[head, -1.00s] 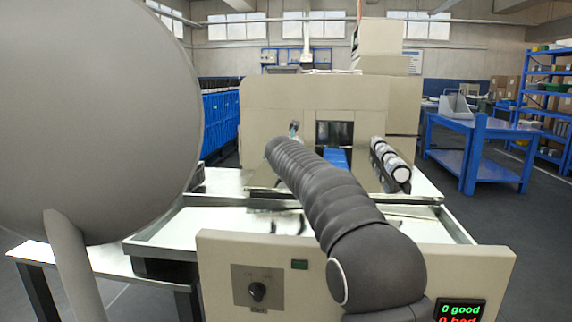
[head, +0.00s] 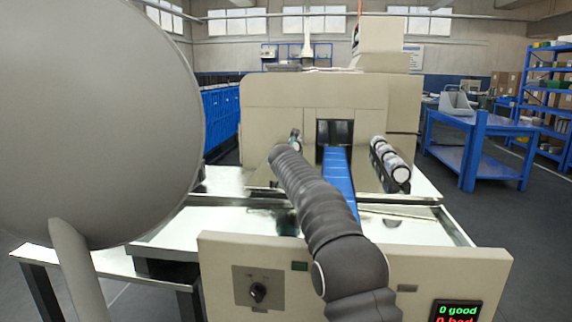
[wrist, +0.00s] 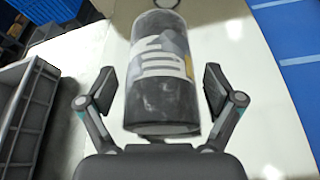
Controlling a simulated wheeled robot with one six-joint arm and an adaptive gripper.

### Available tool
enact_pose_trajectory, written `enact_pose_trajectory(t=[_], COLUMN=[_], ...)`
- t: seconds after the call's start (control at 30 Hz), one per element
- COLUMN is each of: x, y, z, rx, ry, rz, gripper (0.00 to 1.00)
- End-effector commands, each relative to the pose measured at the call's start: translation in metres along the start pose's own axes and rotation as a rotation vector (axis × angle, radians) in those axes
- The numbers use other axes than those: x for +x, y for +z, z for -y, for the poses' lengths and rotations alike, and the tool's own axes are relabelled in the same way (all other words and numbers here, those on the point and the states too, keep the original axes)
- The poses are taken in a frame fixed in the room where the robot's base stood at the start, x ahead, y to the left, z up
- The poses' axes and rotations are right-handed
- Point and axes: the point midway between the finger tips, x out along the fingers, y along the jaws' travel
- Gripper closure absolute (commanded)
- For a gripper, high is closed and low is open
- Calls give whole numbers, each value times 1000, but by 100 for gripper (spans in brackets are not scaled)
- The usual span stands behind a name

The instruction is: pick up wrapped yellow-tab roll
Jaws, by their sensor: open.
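In the wrist view, a dark, glossy wrapped roll (wrist: 163,95) with white and grey print lies between the fingers of my gripper (wrist: 160,88). A small yellow patch shows at its right edge. The gripper is open, with one finger on each side of the roll. A narrow gap shows at the left finger; the right finger is very close, and I cannot tell whether it touches. In the head view, my arm hides the roll and most of the gripper.
A grey crate (wrist: 28,112) stands left of the roll in the wrist view. A blue conveyor belt (head: 339,178) runs from the beige machine (head: 278,98); it also shows at right in the wrist view (wrist: 290,45). A black-and-white row of cylinders (head: 390,160) sits right of the belt.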

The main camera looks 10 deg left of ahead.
Motion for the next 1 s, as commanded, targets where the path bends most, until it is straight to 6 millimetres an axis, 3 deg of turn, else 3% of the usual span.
enact_pose_trajectory(t=[0.17,0.4,0.5,1.0], x=[0,0,-1,-5], y=[0,0,1,13], z=[0,0,0,-4], rx=[0,0,0,1], ry=[0,-1,1,0], rz=[0,0,2,4], gripper=[9,69,89,89])
